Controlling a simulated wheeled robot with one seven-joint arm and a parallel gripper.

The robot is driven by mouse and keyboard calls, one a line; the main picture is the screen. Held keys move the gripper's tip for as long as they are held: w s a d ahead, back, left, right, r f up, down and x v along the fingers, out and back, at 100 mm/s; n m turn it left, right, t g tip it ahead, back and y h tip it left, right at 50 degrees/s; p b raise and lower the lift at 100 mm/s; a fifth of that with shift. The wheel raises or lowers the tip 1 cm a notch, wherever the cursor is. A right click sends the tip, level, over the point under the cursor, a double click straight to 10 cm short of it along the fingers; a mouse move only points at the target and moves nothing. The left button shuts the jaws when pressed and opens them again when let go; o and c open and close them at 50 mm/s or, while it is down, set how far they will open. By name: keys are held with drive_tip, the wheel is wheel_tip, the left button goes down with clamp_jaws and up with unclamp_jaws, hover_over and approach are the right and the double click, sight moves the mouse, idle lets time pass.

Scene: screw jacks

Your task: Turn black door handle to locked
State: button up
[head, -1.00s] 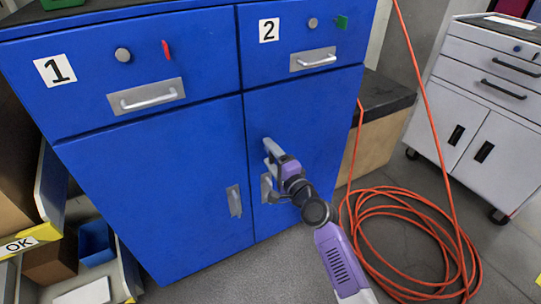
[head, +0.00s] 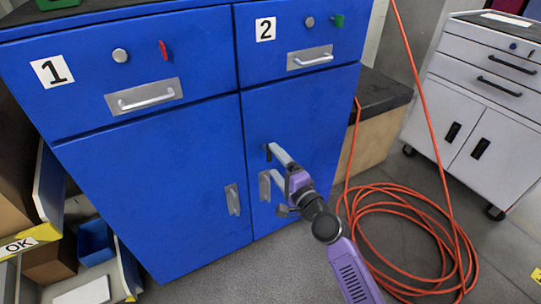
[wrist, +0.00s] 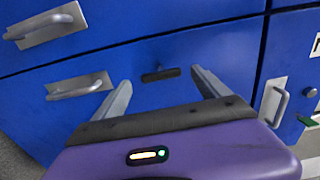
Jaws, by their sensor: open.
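The black door handle (wrist: 160,74) is a short dark bar on the blue right-hand door of the cabinet. It lies crosswise in the wrist view and shows between and beyond my two fingertips. In the head view the black handle (head: 268,152) is a small dark upright piece beside my upper fingertip, partly hidden. My gripper (head: 272,162) is open in front of the door, with its fingers one above the other. In the wrist view my gripper (wrist: 160,80) has a finger on each side of the handle, apart from it, with nothing held.
A metal pull handle (head: 265,187) sits just below on the same door; another pull (head: 233,200) is on the left door. Drawers 1 and 2 with pulls are above. A coiled orange hose (head: 420,230) lies on the floor right, before a white cabinet (head: 480,100).

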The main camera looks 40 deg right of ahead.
drive_tip(key=shift+v, duration=1.4)
drive_tip(key=s+a+r+n+g+y, duration=0.1)
drive_tip(key=s+a+n+y, duration=0.1)
drive_tip(key=s+a+n, duration=0.7)
drive_tip(key=s+a+r+n+g+y, duration=0.1)
drive_tip(key=s+a+n, duration=0.45)
drive_tip(key=s, duration=0.75)
drive_tip(key=s+a+r+n+y, duration=0.1)
drive_tip(key=s+a+n+y, duration=0.1)
drive_tip(key=s+a+n, duration=0.75)
wheel_tip(320, 180, up, 27)
drive_tip(key=s+d+m+p, duration=0.1)
drive_tip(key=m+p, duration=0.2)
drive_tip(key=p, duration=2.4)
drive_tip(key=shift+s+d+g, duration=0.3)
drive_tip(key=shift+s, duration=0.1)
drive_tip(key=shift+r, duration=0.1)
